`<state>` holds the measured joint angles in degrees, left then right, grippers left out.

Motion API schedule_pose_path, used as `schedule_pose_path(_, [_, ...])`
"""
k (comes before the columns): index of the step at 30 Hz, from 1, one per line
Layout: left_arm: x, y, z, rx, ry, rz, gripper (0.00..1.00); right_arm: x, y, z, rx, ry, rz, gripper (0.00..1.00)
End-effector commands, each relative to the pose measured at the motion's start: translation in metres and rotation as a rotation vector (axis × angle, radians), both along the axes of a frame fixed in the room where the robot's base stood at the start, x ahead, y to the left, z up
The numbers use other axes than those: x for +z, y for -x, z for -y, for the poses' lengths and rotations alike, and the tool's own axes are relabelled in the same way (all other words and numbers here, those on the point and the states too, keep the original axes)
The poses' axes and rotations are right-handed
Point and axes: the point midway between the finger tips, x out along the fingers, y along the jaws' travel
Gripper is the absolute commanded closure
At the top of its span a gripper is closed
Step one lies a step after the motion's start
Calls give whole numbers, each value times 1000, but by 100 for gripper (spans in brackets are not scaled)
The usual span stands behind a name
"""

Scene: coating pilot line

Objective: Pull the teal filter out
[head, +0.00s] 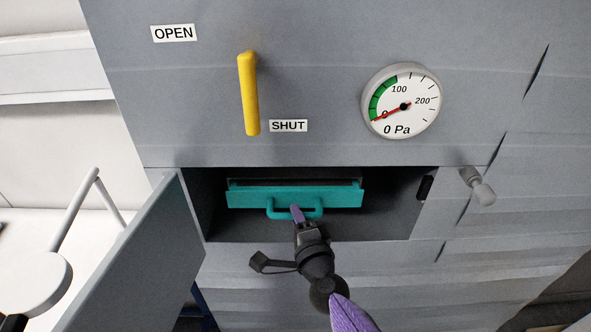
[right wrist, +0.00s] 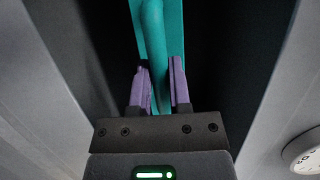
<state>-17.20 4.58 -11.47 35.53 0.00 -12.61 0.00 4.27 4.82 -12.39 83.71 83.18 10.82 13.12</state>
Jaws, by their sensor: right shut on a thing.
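The teal filter (head: 245,196) sits inside the open slot of the grey cabinet in the head view. Its front panel faces me, with a teal loop handle (head: 273,211) low in the middle. My right gripper (head: 298,213) reaches in from below and is shut on this handle. In the right wrist view the purple fingers of the right gripper (right wrist: 160,85) stand on both sides of the teal handle bar (right wrist: 152,35). The filter's rear part is hidden in the dark slot. My left gripper does not show.
The slot's door (head: 150,262) stands open at the left. A yellow lever (head: 248,95) hangs down beside the SHUT label (head: 288,126), below and right of the OPEN label (head: 174,33). The gauge (head: 401,101) needle is at 0 Pa. A latch knob (head: 478,187) sticks out right of the slot.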

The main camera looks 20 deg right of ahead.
Motion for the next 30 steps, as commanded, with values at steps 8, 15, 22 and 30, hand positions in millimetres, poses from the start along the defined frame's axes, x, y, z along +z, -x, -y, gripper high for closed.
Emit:
schedule_pose_path(8, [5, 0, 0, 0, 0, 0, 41, 1, 18, -5, 0, 1, 1, 100])
schedule_pose_path(15, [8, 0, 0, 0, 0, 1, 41, 2, 34, -10, 0, -1, 0, 100])
schedule_pose_path(22, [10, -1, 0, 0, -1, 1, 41, 2, 49, -14, 0, 0, 0, 100])
schedule_pose_path(30, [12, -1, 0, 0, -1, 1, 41, 2, 67, -19, 0, 0, 0, 100])
